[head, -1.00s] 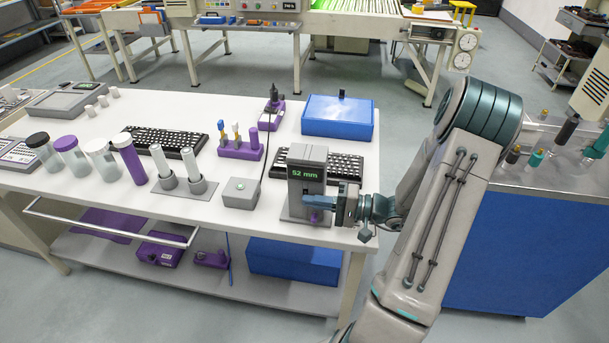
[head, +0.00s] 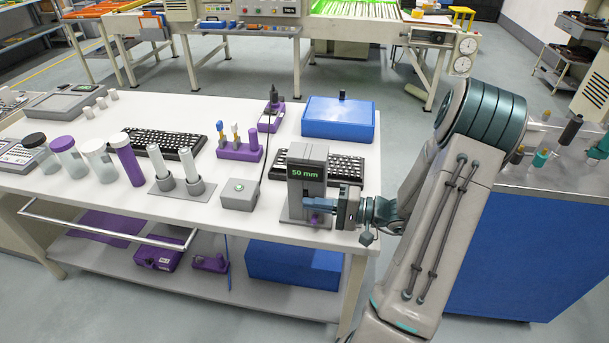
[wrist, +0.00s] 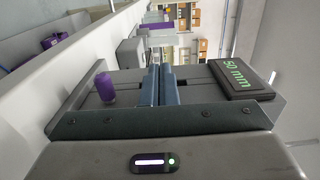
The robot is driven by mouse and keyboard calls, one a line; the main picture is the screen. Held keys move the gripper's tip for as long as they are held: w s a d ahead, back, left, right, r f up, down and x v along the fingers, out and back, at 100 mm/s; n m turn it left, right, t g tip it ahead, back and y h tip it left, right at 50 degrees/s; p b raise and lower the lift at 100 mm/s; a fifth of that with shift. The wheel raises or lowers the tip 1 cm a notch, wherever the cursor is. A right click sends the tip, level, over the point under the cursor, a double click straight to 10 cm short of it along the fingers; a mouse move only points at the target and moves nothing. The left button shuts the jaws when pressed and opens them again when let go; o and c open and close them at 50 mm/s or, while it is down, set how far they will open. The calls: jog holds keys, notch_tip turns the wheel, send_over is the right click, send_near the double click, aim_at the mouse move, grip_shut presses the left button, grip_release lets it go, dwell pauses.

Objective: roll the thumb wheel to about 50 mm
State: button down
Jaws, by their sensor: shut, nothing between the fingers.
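The grey gauge device (head: 306,186) stands upright on the white table near its front right. Its dark display (head: 305,171) reads "50 mm" in green, and the same display shows sideways in the wrist view (wrist: 239,74). A purple thumb wheel (head: 318,218) sits low on the device's front; in the wrist view a purple knob (wrist: 105,88) shows to the left of the fingers. My gripper (head: 308,204) reaches in from the right, its blue fingers shut together at the front of the device. In the wrist view the closed fingers (wrist: 160,85) hold nothing.
A black keyboard (head: 346,165) lies behind the device, and a blue box (head: 338,117) behind that. A small grey button box (head: 240,194) stands to its left, with grey tube holders (head: 183,185) farther left. A blue-sided bench (head: 530,240) is on the right.

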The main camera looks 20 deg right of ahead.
jog(key=shift+s+a, duration=0.1)
jog(key=shift+s, duration=0.15)
jog(key=shift+b+v, duration=0.3)
jog(key=shift+v, duration=2.7)
jog(key=shift+a, duration=0.1)
